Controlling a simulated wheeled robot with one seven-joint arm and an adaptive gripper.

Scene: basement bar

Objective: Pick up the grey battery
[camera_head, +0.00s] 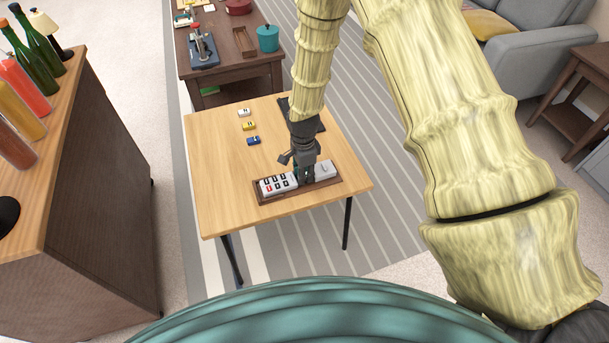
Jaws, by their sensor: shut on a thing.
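My gripper (307,176) points down over a brown tray (268,199) near the front of the light wooden table (226,196). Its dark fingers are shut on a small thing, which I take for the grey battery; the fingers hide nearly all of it. I cannot tell whether it still touches the tray. In the tray, left of the fingers, is a white block with black and red squares (277,185). Right of the fingers is a plain pale grey block (325,170).
White (244,112), yellow (249,126) and blue (253,141) small blocks lie in a column behind the tray. A dark flat pad lies behind my gripper. A bottle cabinet (100,200) stands left, a brown table (235,75) behind. The wooden table's left front is clear.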

